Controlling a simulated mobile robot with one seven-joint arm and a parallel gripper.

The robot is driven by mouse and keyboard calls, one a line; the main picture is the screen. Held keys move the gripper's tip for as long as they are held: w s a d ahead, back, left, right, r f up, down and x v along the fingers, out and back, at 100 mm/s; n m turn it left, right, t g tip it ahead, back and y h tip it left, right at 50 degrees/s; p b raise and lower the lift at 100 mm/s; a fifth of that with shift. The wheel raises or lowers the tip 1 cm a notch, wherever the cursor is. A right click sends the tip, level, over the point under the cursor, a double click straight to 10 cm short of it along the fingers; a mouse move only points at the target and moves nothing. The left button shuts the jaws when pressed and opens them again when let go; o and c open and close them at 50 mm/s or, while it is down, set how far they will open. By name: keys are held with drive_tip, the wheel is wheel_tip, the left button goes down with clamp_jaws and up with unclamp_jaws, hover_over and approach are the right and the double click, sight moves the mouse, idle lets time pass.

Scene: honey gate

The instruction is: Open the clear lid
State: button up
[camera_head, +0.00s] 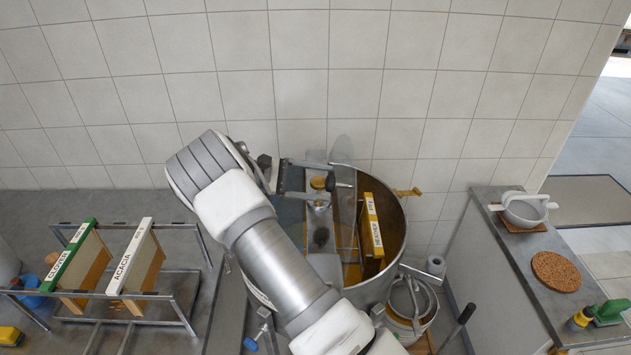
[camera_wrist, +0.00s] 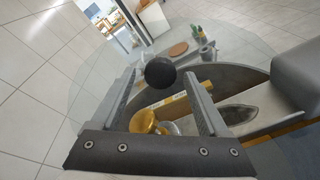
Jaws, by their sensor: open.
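The clear lid (camera_wrist: 95,85) shows in the wrist view as a large see-through sheet with a curved edge, beyond my fingers. A black ball knob (camera_wrist: 160,72) lies in line with the gap between my fingertips; I cannot tell whether they touch it. My gripper (camera_wrist: 159,82) is open. In the head view my gripper (camera_head: 346,175) is over the steel drum (camera_head: 397,245), beside a faint clear panel that looks raised on edge. The drum's right half is uncovered and a yellow-edged frame (camera_head: 373,228) stands inside. My arm hides the drum's left side.
A brass knob (camera_head: 318,183) stands on the drum's crossbar, close under my gripper. Two frames, one green-topped (camera_head: 72,255) and one white-topped (camera_head: 128,257), stand in a metal rack at left. A counter at right holds a sieve (camera_head: 525,209) and a cork mat (camera_head: 556,271).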

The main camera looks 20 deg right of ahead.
drive_tip(key=b+v, duration=0.2)
drive_tip(key=v, duration=1)
drive_tip(key=s+d+r+m+t+y, duration=0.3)
drive_tip(key=s+d+r+y, duration=0.55)
drive_tip(key=s+r, duration=0.3)
drive_tip(key=s+a+m+t+y, duration=0.2)
drive_tip(key=s+a+t+y, duration=0.1)
drive_tip(key=s, duration=0.7)
drive_tip(key=s+a+m+t+y, duration=0.2)
drive_tip(key=s+a+t+y, duration=0.1)
drive_tip(key=s, duration=0.8)
drive_tip(key=shift+a+t, duration=0.2)
drive_tip(key=shift+t, duration=0.5)
drive_tip(key=shift+s+d+f+y, duration=0.1)
drive_tip(key=shift+y, duration=0.15)
